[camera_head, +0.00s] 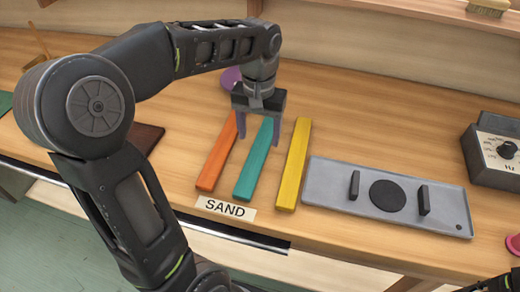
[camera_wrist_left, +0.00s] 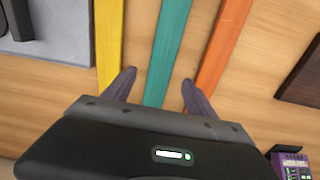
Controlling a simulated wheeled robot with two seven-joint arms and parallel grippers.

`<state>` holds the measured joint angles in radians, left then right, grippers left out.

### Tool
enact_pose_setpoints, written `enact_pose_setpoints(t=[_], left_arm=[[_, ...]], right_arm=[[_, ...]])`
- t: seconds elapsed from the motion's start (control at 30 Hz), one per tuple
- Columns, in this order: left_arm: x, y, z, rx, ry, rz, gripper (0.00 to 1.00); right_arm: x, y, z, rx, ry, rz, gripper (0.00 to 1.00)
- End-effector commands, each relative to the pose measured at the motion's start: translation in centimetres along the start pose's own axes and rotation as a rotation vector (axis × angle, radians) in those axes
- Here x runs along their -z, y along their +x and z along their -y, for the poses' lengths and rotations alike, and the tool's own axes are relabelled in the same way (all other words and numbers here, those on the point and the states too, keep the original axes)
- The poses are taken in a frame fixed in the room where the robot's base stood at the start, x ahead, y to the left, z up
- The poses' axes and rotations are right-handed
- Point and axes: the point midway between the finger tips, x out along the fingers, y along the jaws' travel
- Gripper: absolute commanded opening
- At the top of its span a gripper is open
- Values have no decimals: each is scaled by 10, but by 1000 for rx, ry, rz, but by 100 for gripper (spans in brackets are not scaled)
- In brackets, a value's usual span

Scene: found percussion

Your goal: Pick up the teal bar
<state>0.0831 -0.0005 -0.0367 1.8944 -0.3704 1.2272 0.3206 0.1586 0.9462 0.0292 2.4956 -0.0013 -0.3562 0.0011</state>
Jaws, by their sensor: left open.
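The teal bar (camera_head: 257,163) lies on the wooden bench between the orange bar (camera_head: 217,155) and the yellow bar (camera_head: 294,165). My left gripper (camera_head: 257,136) is open over the far part of the teal bar, pointing down. In the left wrist view, the teal bar (camera_wrist_left: 167,52) runs between the two fingertips (camera_wrist_left: 158,85), with the yellow bar (camera_wrist_left: 109,42) to its left and the orange bar (camera_wrist_left: 222,45) to its right. Nothing is held. I cannot tell how far the fingertips are above the bench. My right gripper is not clearly visible.
A "SAND" label (camera_head: 225,208) lies in front of the bars. A grey tray (camera_head: 330,174) with a black disc and two upright black posts is to the right. A grey dial box (camera_head: 494,150) stands further right. A dark brown block (camera_head: 148,137) lies left of the orange bar.

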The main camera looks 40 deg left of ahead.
Motion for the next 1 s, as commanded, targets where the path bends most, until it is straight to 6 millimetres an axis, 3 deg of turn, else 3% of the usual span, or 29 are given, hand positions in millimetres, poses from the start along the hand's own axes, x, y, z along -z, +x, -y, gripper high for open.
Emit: enact_pose_setpoints(t=[0.33, 0.7, 1.0], left_arm=[[0, 4, 0, 0, -1, 1, 65], [0, 50, 1, -1, -1, 2, 65], [0, 53, 1, -1, 0, 0, 65]], right_arm=[[0, -1, 0, 0, 0, 0, 36], [0, -6, 2, 0, 0, 0, 36], [0, -5, 2, 0, 0, 0, 36]])
